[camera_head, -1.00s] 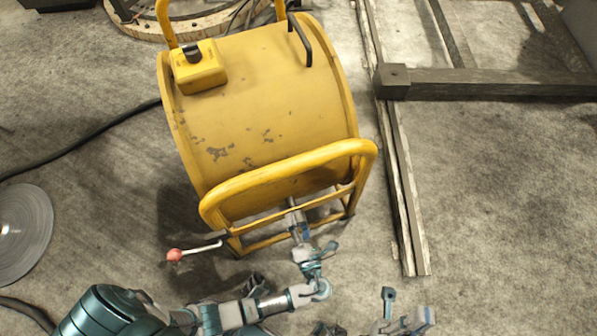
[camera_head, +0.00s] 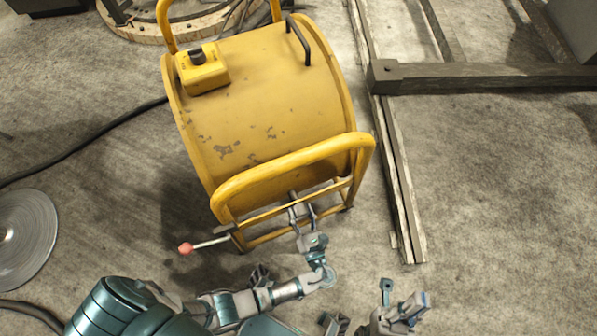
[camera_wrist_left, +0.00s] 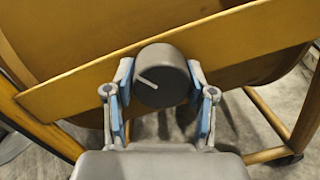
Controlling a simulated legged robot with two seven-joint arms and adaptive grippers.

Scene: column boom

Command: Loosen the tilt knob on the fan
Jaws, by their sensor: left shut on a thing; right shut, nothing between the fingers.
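The fan is a large yellow drum (camera_head: 270,110) in a tubular frame, in the middle of the head view. The tilt knob (camera_wrist_left: 160,76) is a dark grey round knob with a pale line, on a yellow crossbar (camera_wrist_left: 80,92) in the left wrist view. My left gripper (camera_head: 300,210) is at the fan's near crossbar. Its blue-padded fingers (camera_wrist_left: 160,95) are shut on the knob, one on each side. In the head view the gripper hides most of the knob. My right gripper (camera_head: 402,305) is low in the head view, shut and empty, apart from the fan.
A lever with a red ball (camera_head: 186,249) sticks out left of the fan's frame. A grey disc (camera_head: 25,238) lies at the left, and a black cable (camera_head: 90,145) runs to the fan. Timber beams (camera_head: 402,180) lie at the right. The floor right of them is clear.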

